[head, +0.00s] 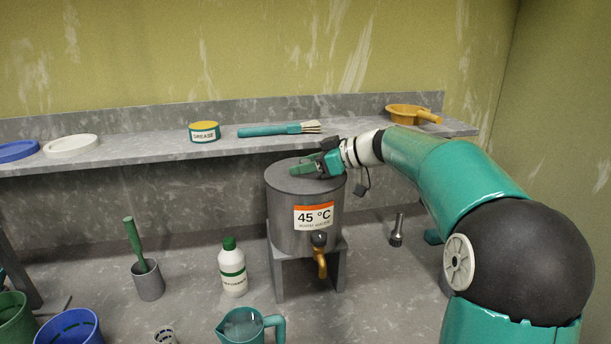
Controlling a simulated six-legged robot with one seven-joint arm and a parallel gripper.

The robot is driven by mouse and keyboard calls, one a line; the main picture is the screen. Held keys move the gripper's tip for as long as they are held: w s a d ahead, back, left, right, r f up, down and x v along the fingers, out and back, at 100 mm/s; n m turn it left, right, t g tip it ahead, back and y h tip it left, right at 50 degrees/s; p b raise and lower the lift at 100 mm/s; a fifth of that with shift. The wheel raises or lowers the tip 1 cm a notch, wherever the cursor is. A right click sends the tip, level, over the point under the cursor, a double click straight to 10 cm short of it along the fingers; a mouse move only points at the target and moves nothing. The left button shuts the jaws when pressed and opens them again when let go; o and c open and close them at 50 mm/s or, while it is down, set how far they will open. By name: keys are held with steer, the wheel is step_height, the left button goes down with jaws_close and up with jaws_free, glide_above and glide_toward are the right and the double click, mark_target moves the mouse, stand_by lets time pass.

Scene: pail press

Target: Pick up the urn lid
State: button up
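The urn (287,222) is a grey metal cylinder with a "45 °C" label and a tap at its front, standing on a grey stand. Its dark grey lid (285,178) lies flat on top and looks seated on the rim. My gripper (312,166) is at the top of the lid, reaching in from the right, with green and dark parts at the lid's middle. The lid's handle is hard to tell apart from my fingers, so I cannot see whether they are closed on it.
A shelf (140,152) behind holds a grease tin (204,132), a brush (270,130), a yellow scoop (406,112) and round lids. A white bottle (232,270), a mortar (148,282) and a teal jug (240,328) stand left of and before the urn.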

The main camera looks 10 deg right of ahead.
mark_target(306, 160)
jaws_close()
step_height(306, 160, up, 18)
stand_by(0.7)
